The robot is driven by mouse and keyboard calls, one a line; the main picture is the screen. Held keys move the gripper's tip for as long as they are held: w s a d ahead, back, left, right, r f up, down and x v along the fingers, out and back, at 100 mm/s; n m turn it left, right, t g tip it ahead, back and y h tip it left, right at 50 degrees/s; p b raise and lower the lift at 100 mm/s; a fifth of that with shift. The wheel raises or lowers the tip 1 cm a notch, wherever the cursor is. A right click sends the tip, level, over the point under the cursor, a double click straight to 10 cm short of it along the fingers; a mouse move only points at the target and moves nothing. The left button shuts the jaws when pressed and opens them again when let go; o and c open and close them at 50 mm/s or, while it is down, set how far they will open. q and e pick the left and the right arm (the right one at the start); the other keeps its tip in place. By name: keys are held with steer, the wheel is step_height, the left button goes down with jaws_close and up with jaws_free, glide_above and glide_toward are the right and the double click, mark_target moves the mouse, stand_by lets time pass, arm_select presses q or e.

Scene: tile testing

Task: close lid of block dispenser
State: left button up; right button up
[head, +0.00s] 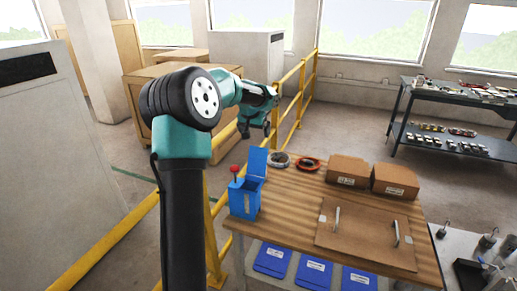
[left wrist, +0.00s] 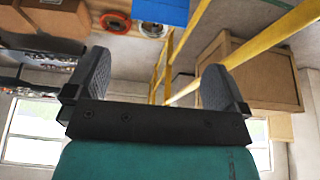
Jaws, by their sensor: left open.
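The blue block dispenser (head: 244,199) stands at the left end of the wooden table. Its blue lid (head: 257,162) is raised upright above the box, and a red knob (head: 234,169) sticks up at its left. A blue part of the dispenser (left wrist: 160,10) shows at the top edge of the left wrist view. My left gripper (head: 254,130) is above and behind the dispenser, apart from it. In the left wrist view its two fingers (left wrist: 155,85) are wide apart with nothing between them. My right gripper is in neither view.
On the wooden table (head: 290,205) are a grey ring (head: 279,160), a red ring (head: 308,164), cardboard boxes (head: 348,171) and a brown board with handles (head: 365,234). Yellow railings (head: 290,92) run behind and left of the table. Blue bins (head: 314,272) sit below it.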

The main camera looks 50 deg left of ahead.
mark_target(259, 148)
arm_select(q)
steer(key=x, duration=1.1)
steer(key=shift+w+f, duration=0.1)
steer(key=shift+f, duration=0.05)
steer(key=c, duration=1)
steer(key=shift+o, duration=0.2)
